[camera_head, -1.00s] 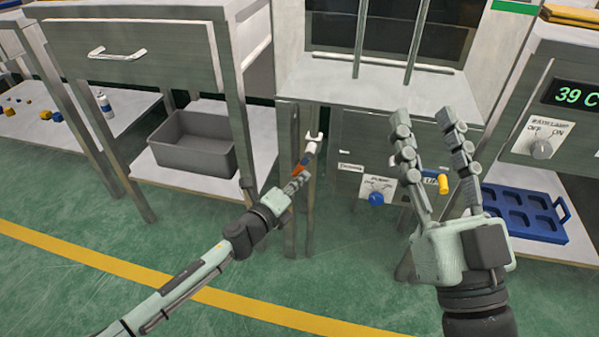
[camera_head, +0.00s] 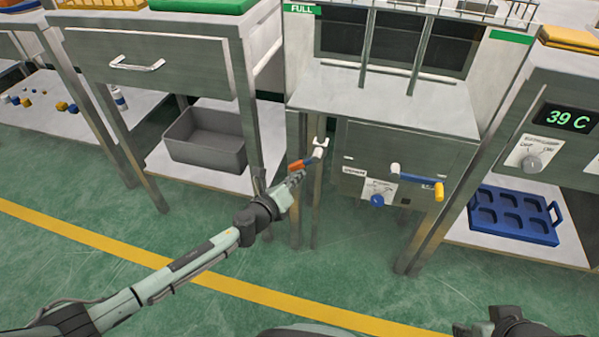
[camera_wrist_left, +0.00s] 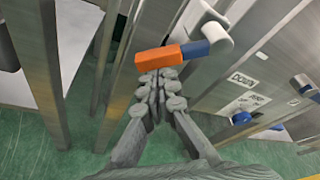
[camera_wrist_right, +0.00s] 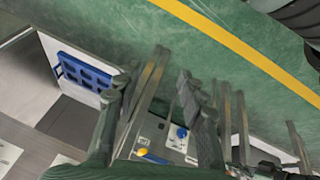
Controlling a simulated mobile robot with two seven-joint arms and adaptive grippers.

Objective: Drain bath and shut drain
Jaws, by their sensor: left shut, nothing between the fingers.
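The bath (camera_head: 395,95) is a metal tank with dark windows and a green FULL label. A lever with an orange grip (camera_head: 297,165), blue shank and white fitting sits at its lower left; it also shows in the left wrist view (camera_wrist_left: 160,59). My left gripper (camera_head: 298,176) is shut and empty, its fingertips just below the orange grip, touching or nearly so. A crank with a yellow handle (camera_head: 439,191) and a blue knob (camera_head: 377,201) are on the front panel. My right gripper (camera_wrist_right: 155,80) is open and empty, mostly out of the head view.
A grey bin (camera_head: 205,145) stands on a shelf at left. A blue tray (camera_head: 513,215) lies on the shelf at right, below a unit whose display (camera_head: 567,118) reads 39 C. Table legs stand close to the left gripper. The green floor in front is clear.

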